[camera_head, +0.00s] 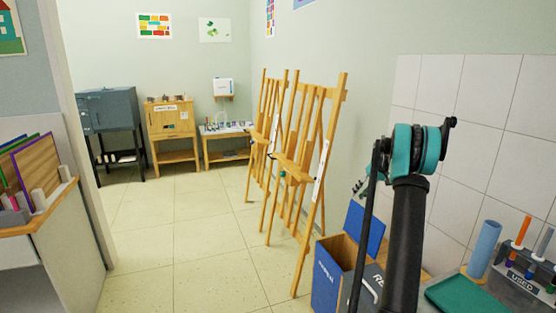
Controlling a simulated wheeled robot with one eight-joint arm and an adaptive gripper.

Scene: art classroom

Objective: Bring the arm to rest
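My arm (405,230) rises from the bottom edge at the right, in front of the tiled wall. Its thick black link stands nearly upright and meets a teal and black joint (415,150) at the top. A thin dark link runs down from that joint, on the left side, and leaves the picture at the bottom.
Wooden easels (300,160) stand along the right wall. A blue-sided box (328,275) is close behind my arm. A green tray (468,295), a blue cylinder (483,248) and a marker holder (530,275) are at lower right. A counter (50,235) stands left. The middle floor is clear.

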